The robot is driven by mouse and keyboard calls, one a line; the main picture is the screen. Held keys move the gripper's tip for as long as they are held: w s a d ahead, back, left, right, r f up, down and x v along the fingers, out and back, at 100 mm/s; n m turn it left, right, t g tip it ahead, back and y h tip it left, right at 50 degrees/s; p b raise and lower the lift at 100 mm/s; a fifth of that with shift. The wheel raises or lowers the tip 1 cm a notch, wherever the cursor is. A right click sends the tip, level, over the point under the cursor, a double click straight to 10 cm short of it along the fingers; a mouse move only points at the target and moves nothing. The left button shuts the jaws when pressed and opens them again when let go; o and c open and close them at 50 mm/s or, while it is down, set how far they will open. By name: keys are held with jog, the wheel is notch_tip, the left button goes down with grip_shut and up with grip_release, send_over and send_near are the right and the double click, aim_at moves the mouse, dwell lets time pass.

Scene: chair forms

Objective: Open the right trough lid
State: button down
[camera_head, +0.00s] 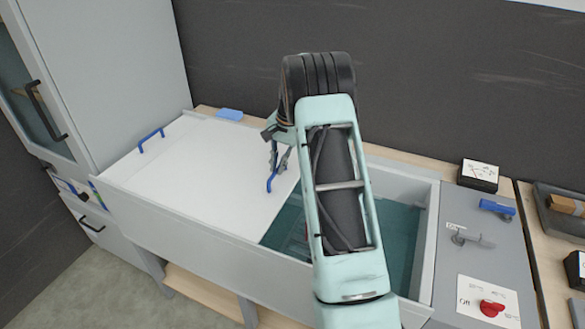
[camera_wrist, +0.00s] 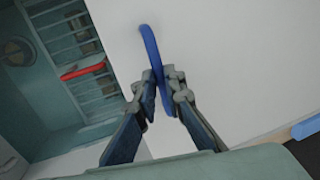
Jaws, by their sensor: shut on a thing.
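A white trough lid (camera_head: 205,165) lies flat over the left part of the trough, with its right edge beside the uncovered part. A blue handle (camera_head: 271,183) stands near that right edge; it also shows in the wrist view (camera_wrist: 147,42). My gripper (camera_head: 279,172) is shut on this handle, and its fingers (camera_wrist: 160,82) pinch the handle from both sides. A second blue handle (camera_head: 150,138) is at the lid's left end. I cannot tell whether one lid or two stacked lids lie there. My arm hides part of the opening.
The trough's right part (camera_head: 397,240) is open, with a teal inside and a red bar (camera_wrist: 83,70) over a slatted rack. A blue block (camera_head: 230,114) lies on the back ledge. A grey panel (camera_head: 475,260) with a red knob (camera_head: 491,308) adjoins on the right.

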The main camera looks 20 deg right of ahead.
jog(key=shift+w+a+r, duration=0.1)
jog(key=shift+w+a, duration=0.95)
jog(key=shift+w, duration=0.2)
jog(key=c, duration=2)
grip_release()
jog(key=shift+s, duration=0.1)
jog(key=r, duration=0.4)
jog(key=s+d+r, duration=0.1)
jog(key=r, duration=0.6)
jog(key=shift+s+d+r, duration=0.35)
jog(key=shift+s, duration=0.05)
